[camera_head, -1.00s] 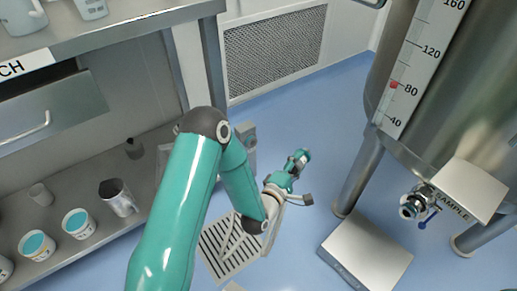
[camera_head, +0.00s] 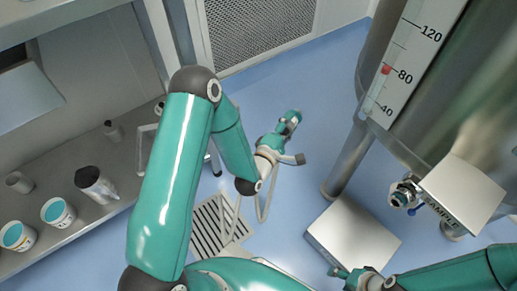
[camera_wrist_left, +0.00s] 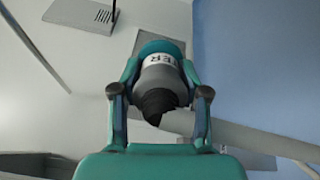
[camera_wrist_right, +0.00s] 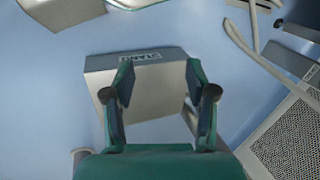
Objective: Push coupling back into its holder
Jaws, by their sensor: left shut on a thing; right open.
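In the left wrist view the coupling (camera_wrist_left: 160,82) is a grey piece with a black lower end and a white label. A teal ring sits at its far end. My left gripper (camera_wrist_left: 161,62) is shut on it, one finger on each side. In the head view this gripper (camera_head: 290,122) is out over the blue floor, left of the tank; the coupling is too small to tell there. My right gripper (camera_wrist_right: 160,76) is open and empty in the right wrist view, above a white box-like stand. In the head view it is low at the right (camera_head: 350,274). I cannot identify the holder.
The stand (camera_head: 352,240) is on the floor by the steel tank (camera_head: 455,100) and its sample valve (camera_head: 405,192). A floor drain (camera_head: 208,232) lies below my left arm. Cups and a jug (camera_head: 95,184) stand on the left bench (camera_head: 75,235).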

